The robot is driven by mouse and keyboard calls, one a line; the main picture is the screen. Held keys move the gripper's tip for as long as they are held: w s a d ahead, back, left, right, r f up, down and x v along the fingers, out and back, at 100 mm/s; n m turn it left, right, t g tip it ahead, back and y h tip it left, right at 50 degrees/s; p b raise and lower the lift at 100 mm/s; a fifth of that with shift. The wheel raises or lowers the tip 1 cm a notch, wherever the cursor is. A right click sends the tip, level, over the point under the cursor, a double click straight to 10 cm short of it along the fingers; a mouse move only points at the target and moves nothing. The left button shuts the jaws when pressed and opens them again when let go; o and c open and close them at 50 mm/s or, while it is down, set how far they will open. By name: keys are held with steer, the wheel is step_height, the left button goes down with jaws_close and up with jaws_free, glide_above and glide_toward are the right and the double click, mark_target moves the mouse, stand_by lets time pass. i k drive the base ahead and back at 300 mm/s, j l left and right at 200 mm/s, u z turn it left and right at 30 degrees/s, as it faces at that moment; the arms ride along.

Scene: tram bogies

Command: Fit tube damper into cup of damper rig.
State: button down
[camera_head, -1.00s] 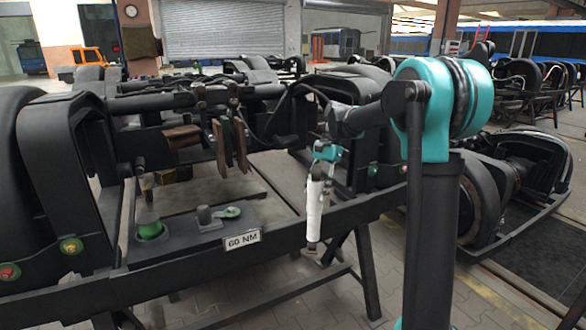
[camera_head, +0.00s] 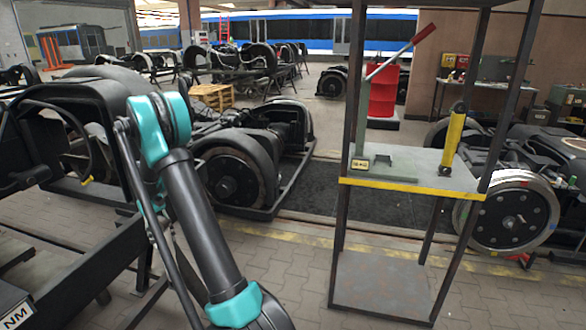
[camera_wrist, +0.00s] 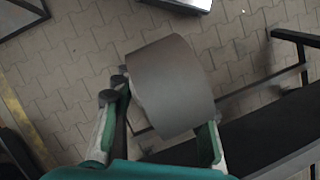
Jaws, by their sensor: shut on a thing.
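In the wrist view my gripper (camera_wrist: 160,128) is shut on the tube damper (camera_wrist: 173,84), a plain grey cylinder between its two fingers, held above the paved floor. Its far end is hidden by its own body. In the head view my arm crosses the left side, and I cannot make out the gripper or the damper there. A tall dark-framed stand, likely the damper rig (camera_head: 413,168), is right of centre, with a yellow-edged shelf. It carries a green fixture (camera_head: 362,125) with a red-tipped lever and an upright yellow cylinder (camera_head: 454,138). No cup is clearly visible.
A dark bogie with a wheel (camera_head: 232,178) lies behind my arm. Another wheel (camera_head: 508,213) stands right of the stand. A dark bench frame with an "NM" plate (camera_head: 17,316) is at lower left. Paved floor is open between the bench and the stand.

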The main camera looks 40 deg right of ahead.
mark_target(383, 164)
steer(key=z, duration=2.25)
steer(key=i+l+z, duration=0.1)
steer(key=z, duration=0.25)
steer(key=i+z, duration=0.35)
steer(key=k+l, duration=0.05)
